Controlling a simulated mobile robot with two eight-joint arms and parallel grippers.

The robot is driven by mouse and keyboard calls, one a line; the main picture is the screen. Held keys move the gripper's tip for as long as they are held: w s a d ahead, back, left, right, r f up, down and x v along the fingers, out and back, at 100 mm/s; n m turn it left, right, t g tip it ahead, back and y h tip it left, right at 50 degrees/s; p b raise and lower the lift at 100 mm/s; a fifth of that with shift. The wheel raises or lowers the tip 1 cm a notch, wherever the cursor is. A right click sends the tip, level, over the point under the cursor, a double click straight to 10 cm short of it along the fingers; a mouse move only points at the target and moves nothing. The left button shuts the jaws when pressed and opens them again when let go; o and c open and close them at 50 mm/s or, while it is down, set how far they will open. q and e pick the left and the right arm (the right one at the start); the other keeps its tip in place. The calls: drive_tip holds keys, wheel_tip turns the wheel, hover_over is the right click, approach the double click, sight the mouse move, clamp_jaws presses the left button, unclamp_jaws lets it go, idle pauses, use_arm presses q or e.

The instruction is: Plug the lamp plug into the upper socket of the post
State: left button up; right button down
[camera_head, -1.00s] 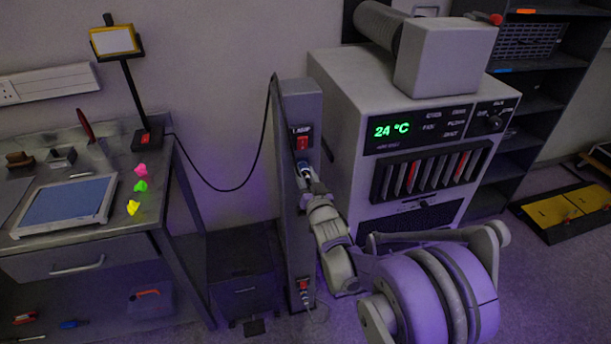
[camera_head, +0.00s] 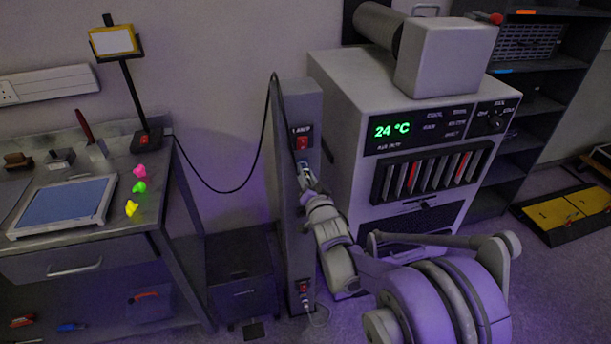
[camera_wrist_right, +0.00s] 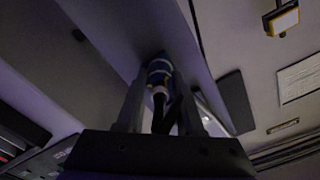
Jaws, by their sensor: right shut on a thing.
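The grey post (camera_head: 303,235) stands left of the white cabinet, with a "LAMP" label and a red switch (camera_head: 302,143) near its top. My right gripper (camera_head: 309,188) is at the post's front, just below that switch. It is shut on the lamp plug, which shows between its fingers in the right wrist view (camera_wrist_right: 158,78) as a pale body with a blue band. The plug's front end is at the post face; I cannot tell whether it is inside the upper socket, which is hidden. The lamp (camera_head: 114,41) stands on the bench. My left gripper is out of view.
The cabinet (camera_head: 335,95) stands close right of the post; a dark bin (camera_head: 241,285) stands left.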

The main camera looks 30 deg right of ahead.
drive_tip(key=shift+w+r+m, duration=0.1)
drive_tip(key=shift+m, duration=0.4)
drive_tip(key=m, duration=0.2)
drive_tip(key=shift+m+b, duration=0.3)
drive_tip(key=shift+m, duration=0.1)
drive_tip(key=c, duration=0.9)
unclamp_jaws()
drive_tip(key=shift+w, duration=0.1)
drive_tip(key=shift+c, duration=0.2)
drive_tip(key=o, duration=0.5)
drive_tip(key=shift+w, duration=0.15)
drive_tip(key=shift+v, duration=2.65)
